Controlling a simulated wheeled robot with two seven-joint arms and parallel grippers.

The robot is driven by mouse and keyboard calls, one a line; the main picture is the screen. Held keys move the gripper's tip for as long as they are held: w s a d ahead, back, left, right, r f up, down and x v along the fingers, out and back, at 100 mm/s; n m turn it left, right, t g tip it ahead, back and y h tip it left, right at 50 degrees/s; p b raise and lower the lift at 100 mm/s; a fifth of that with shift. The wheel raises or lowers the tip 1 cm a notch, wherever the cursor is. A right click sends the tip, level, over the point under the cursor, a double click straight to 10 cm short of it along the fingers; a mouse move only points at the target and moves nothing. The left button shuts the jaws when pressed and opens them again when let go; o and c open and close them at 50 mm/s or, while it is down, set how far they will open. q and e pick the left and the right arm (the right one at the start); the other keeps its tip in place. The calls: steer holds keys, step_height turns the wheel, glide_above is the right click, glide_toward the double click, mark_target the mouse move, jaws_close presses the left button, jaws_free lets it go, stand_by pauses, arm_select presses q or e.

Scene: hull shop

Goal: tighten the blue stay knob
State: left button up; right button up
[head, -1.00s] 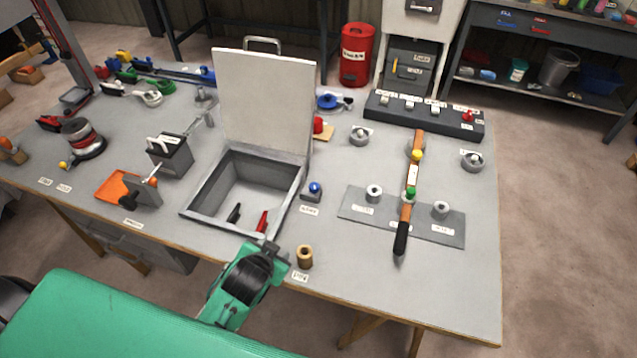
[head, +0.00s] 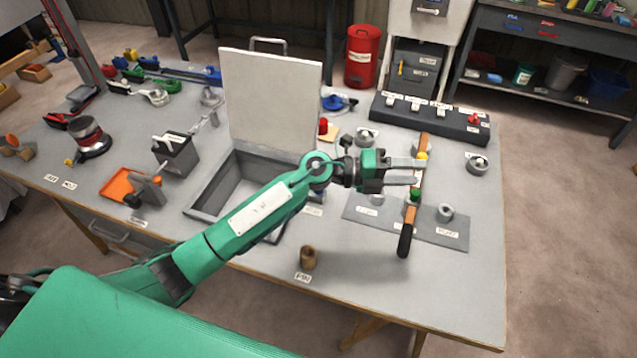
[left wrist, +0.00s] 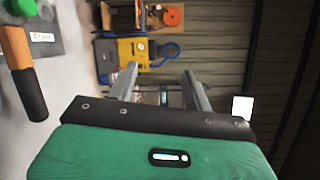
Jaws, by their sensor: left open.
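The blue knob beside the open-lidded box (head: 205,200) is almost wholly hidden behind my left forearm in the head view; I cannot tell its state. My left gripper (head: 418,171) is open and empty, its fingers pointing right over the wooden lever (head: 409,215), close to the yellow knob (head: 422,156) in the picture. In the left wrist view the open fingers (left wrist: 160,88) have nothing between them. The lever's black handle (left wrist: 30,95) and a green knob (left wrist: 20,8) show at the left there. My right gripper is not in view.
The box's raised white lid (head: 270,100) stands behind my left arm. A grey plate (head: 380,222) with ring fittings lies under the lever. A dark switch box (head: 430,117) is at the back. A brass cylinder (head: 308,257) stands near the front edge; the front right tabletop is clear.

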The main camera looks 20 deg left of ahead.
arm_select(q)
steer(key=w+a+f+m+g+y, duration=0.3)
steer(key=a+f+m+g+y, duration=0.2)
steer(key=a+f+y, duration=0.3)
steer(key=w+a+r+y, duration=0.1)
steer(key=w+a+y, duration=0.1)
steer(key=a+y, duration=0.4)
steer(key=w+a+y, duration=0.3)
steer(key=a, duration=0.5)
steer(key=shift+n, duration=0.4)
step_height(320, 180, down, 12)
steer(key=p, duration=0.3)
steer(key=shift+s+d+f+p, duration=0.1)
steer(key=shift+p, duration=0.25)
steer(key=shift+f, duration=0.5)
steer(key=c, duration=1)
